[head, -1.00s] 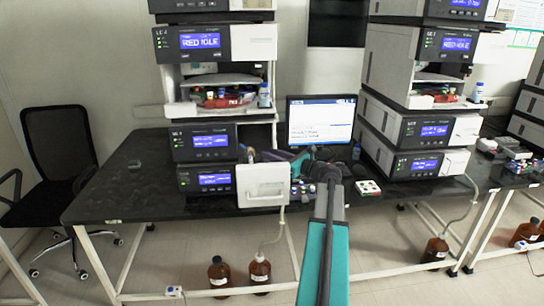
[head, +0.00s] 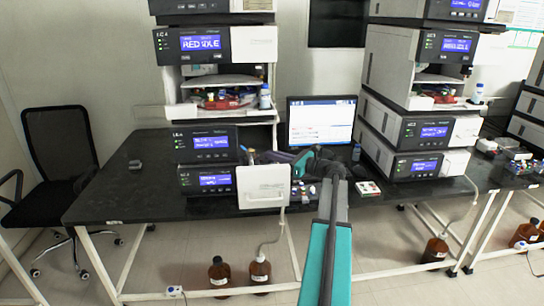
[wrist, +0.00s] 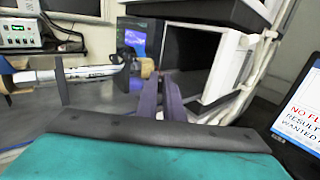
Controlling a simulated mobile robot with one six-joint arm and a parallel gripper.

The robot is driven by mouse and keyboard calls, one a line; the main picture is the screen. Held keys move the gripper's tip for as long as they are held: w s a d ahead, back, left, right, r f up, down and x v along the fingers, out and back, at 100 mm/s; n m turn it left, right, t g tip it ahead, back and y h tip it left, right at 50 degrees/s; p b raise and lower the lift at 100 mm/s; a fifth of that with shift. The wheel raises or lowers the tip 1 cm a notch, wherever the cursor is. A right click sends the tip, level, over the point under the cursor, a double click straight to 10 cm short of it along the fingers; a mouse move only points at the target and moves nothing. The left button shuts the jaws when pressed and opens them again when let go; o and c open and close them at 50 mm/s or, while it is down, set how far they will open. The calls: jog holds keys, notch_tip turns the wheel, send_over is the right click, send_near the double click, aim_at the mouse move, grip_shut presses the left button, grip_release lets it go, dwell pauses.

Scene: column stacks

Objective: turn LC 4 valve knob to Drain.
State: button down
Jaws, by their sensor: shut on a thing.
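The LC 4 stack (head: 205,143) is the left tower, with lit blue displays. My gripper (head: 252,156) reaches in from the right, at the right side of its lower modules. Its purple fingers (wrist: 160,92) are shut on a small part at their tips, which looks like the LC 4 valve knob. A tan piece (wrist: 147,68) shows at the fingertips in the wrist view, beside a blue display (wrist: 135,42). The knob's pointer and the Drain mark cannot be read. The fingers hide most of the knob.
A white panel (head: 263,187) stands just below my gripper at the bench front. A monitor (head: 321,122) stands close behind my arm, and small vials (head: 303,190) lie on the bench below it. A second stack (head: 420,130) is at right.

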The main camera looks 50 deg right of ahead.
jog(key=shift+w+d+r+n+g+y+p, duration=0.15)
jog(key=shift+d+n+g+y+p, duration=0.15)
jog(key=shift+n+g+y+p, duration=0.95)
jog(key=shift+w+d+f+n+g+y+p, duration=0.1)
jog(key=shift+w+d+n+g+y+p, duration=0.2)
jog(key=shift+n+y, duration=1.05)
jog(key=shift+w+d+r+n+g+y+p, duration=0.1)
jog(key=shift+d+n+g+y+p, duration=0.15)
jog(key=shift+n+g+y+p, duration=1.15)
jog(key=shift+s+m+y+b, duration=0.1)
jog(key=shift+m+y+b, duration=0.25)
jog(key=shift+y, duration=0.55)
jog(key=c, duration=1.9)
grip_release()
